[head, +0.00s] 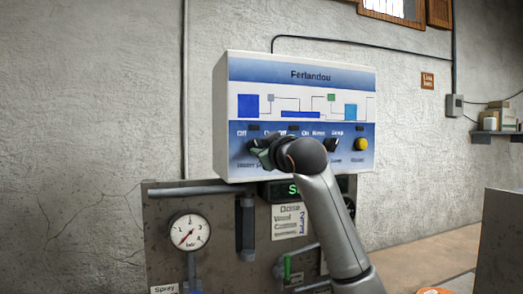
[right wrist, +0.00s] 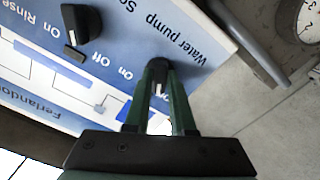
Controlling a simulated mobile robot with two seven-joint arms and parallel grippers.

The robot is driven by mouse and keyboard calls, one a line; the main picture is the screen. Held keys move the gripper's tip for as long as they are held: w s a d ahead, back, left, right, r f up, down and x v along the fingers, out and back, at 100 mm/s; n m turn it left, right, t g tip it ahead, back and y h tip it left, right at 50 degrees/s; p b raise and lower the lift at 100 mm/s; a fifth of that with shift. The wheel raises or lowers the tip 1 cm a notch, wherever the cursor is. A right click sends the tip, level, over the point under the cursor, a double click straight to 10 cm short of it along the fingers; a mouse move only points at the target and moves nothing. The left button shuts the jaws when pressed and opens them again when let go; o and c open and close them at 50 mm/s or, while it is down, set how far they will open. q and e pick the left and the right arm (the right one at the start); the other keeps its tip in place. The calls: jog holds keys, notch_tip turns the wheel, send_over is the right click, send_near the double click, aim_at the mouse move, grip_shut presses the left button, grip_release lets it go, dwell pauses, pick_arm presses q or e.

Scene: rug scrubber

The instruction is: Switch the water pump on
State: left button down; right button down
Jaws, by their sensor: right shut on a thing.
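The control panel (head: 300,75) is a white and blue box on the wall with labelled knobs. The water pump knob (right wrist: 158,70) is black, next to the words "Water pump" in the right wrist view. My right gripper (right wrist: 158,85) has its two green fingers closed on either side of this knob. The knob's white mark points down in that view, between the fingers. An "On" label lies left of the knob; its "Off" label does not show. In the head view my right gripper (head: 262,152) covers the panel's lower left. My left gripper is out of view.
Another black knob (right wrist: 80,25) stands beside the held one, and a yellow button (head: 361,144) sits at the panel's right. Below are a pressure gauge (head: 190,231), a pipe (head: 190,190) and a lit green display (head: 275,190).

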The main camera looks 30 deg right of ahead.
jog(key=shift+m, duration=0.4)
jog(key=m+p, duration=0.1)
jog(key=m, duration=0.4)
jog(key=m+p, duration=0.1)
jog(key=m, duration=0.5)
jog(key=shift+w+a, duration=0.1)
jog(key=shift+a, duration=0.1)
dwell(0.4)
jog(key=c, duration=0.8)
grip_release()
jog(key=shift+o, duration=0.2)
